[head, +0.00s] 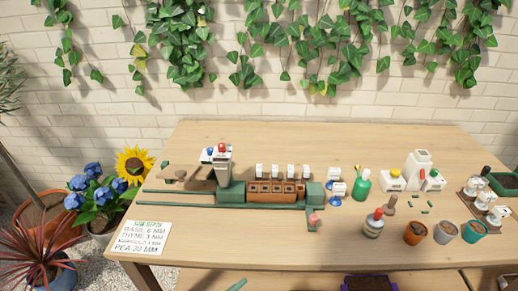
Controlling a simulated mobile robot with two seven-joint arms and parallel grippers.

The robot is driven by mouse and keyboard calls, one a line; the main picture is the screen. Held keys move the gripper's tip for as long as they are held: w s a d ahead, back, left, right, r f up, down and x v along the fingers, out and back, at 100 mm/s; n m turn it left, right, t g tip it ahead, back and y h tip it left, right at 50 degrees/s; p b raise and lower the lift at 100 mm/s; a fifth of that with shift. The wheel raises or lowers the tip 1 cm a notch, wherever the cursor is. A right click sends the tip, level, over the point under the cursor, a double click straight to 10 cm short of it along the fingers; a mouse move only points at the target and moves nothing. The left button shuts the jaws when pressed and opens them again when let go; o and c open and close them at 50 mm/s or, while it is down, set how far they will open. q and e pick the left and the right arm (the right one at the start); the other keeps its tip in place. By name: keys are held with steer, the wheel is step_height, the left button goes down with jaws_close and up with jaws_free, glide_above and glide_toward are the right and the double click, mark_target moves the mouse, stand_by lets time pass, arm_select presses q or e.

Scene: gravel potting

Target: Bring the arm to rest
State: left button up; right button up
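Neither of my grippers nor my arms show in the head view. The wooden table (160,262) stands ahead against a white brick wall.
A sign card (140,238) lies at the front left. Potted flowers (92,195) stand left of the table. The front middle is clear.

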arm_select(q)
steer(key=s+a+f+m+g+y, duration=0.1)
steer(key=s+a+f+m+y, duration=0.3)
steer(key=s+a+m, duration=0.4)
steer(key=s+a+f+m+g+y+p, duration=0.1)
steer(key=s+a+f+m+y, duration=0.3)
steer(key=s+a+m, duration=0.5)
steer(key=s+f+m, duration=0.1)
steer(key=s+m, duration=0.3)
steer(key=m, duration=0.1)
steer(key=shift+s+f+g+p, duration=0.25)
steer(key=shift+f+g+p, duration=0.05)
steer(key=shift+g, duration=0.1)
arm_select(e)
steer(key=shift+w+r+t, duration=0.15)
steer(key=shift+w+r, duration=0.3)
steer(key=shift+r, duration=0.2)
steer(key=shift+w+r+t, duration=0.15)
steer(key=shift+w+r, duration=0.25)
steer(key=shift+r, duration=0.2)
steer(key=shift+d, duration=0.15)
